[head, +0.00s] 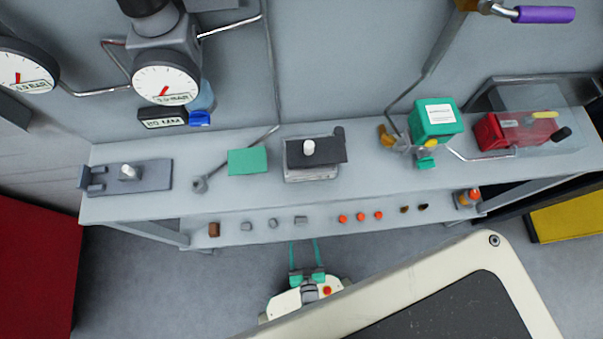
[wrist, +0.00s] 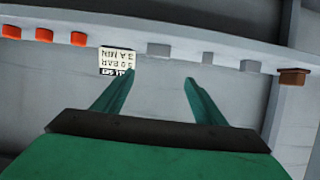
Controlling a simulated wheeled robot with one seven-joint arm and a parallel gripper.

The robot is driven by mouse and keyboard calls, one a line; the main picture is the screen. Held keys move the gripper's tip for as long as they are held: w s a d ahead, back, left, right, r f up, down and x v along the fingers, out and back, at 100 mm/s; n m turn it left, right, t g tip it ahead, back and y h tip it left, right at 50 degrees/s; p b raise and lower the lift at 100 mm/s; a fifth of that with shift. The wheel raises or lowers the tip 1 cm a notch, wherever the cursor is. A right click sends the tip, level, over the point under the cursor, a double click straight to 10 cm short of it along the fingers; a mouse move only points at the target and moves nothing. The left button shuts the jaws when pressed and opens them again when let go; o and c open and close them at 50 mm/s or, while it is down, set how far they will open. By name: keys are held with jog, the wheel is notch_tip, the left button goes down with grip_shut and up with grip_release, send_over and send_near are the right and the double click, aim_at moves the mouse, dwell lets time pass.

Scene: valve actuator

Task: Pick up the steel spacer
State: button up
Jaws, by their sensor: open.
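Several small parts stand in a row on the front ledge of the bench. Three of them are small grey metal pieces: a left one (head: 247,226), a middle one (head: 273,223) and a right one (head: 301,220). I cannot tell which is the steel spacer. In the wrist view the row runs the other way, with grey pieces at the centre (wrist: 158,49), right of it (wrist: 207,57) and further right (wrist: 250,65). My gripper (head: 303,243) is open and empty in front of the ledge, below the right grey piece. Its green fingers also show in the wrist view (wrist: 160,78), apart from the pieces.
A brown block (head: 214,230) stands left of the grey pieces; orange caps (head: 360,217) and dark small parts (head: 413,208) stand right. The bench top (head: 225,200) above carries a grey fixture (head: 315,155) and a green plate (head: 248,161). A white label (wrist: 117,60) hangs near the ledge.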

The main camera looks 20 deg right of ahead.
aim_at(302, 223)
jog(key=shift+s+d+f+x, duration=0.1)
jog(key=shift+f+x, duration=0.1)
jog(key=shift+x, duration=1.7)
jog(key=shift+s+d+f+x, duration=0.1)
jog(key=shift+f+x, duration=0.1)
jog(key=shift+x, duration=1.75)
jog(key=shift+s+d+f+x, duration=0.1)
jog(key=shift+f+x, duration=0.15)
jog(key=shift+x, duration=1.65)
jog(key=c, duration=1.4)
